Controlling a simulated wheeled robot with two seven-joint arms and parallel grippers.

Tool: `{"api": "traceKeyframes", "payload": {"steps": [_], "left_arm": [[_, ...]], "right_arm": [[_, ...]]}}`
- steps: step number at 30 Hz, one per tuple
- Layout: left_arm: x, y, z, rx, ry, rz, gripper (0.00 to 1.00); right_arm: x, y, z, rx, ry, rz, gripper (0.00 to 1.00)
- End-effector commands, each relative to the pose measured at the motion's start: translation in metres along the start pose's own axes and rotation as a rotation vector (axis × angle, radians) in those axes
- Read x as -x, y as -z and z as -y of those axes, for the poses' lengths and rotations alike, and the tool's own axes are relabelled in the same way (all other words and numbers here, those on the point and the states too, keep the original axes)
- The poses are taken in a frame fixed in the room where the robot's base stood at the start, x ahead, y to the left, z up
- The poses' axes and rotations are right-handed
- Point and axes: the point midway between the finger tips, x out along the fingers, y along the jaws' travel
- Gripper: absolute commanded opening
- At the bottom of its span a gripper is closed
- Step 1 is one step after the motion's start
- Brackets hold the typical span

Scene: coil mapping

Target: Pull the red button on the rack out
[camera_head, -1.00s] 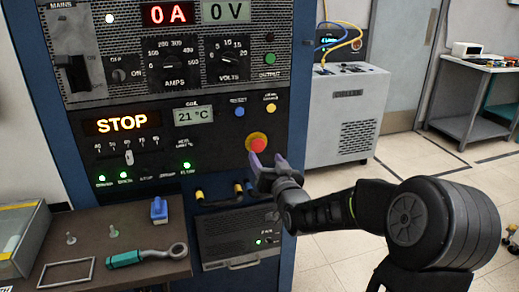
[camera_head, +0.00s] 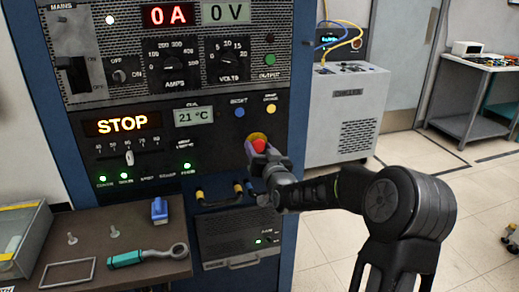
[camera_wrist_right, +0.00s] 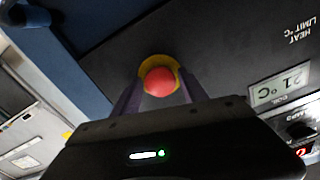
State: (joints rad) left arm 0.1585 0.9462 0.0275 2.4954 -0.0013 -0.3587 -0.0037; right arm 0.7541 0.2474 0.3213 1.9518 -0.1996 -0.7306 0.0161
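The red button (camera_head: 259,145) sits on a yellow round base on the dark rack panel, below the blue and yellow small buttons. In the right wrist view the red button (camera_wrist_right: 160,82) shows between the two purple fingers, in front of its yellow ring (camera_wrist_right: 175,66). My right gripper (camera_head: 260,151) is at the button, with one finger on each side. The fingers are apart; whether they touch the button I cannot tell. My left gripper is not in view.
The rack (camera_head: 75,148) shows a lit STOP sign and displays. A brown shelf (camera_head: 95,225) at the lower left holds a blue block, a teal-handled wrench and a metal frame. A grey chiller cabinet (camera_head: 347,105) stands right of the rack.

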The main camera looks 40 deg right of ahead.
Motion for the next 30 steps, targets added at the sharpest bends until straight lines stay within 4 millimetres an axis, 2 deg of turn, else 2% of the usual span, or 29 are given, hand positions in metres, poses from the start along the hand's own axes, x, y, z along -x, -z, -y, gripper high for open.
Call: {"api": "traceKeyframes", "payload": {"steps": [2,18,30], "left_arm": [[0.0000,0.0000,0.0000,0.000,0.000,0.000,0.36],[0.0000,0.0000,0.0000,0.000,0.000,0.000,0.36],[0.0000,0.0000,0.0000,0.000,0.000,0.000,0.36]], "right_arm": [[0.0001,0.0001,0.0000,0.000,0.000,0.000,0.43],[0.0002,0.0000,-0.0001,0.000,0.000,0.000,0.00],[0.0002,0.0000,-0.0001,0.000,0.000,0.000,0.00]]}}
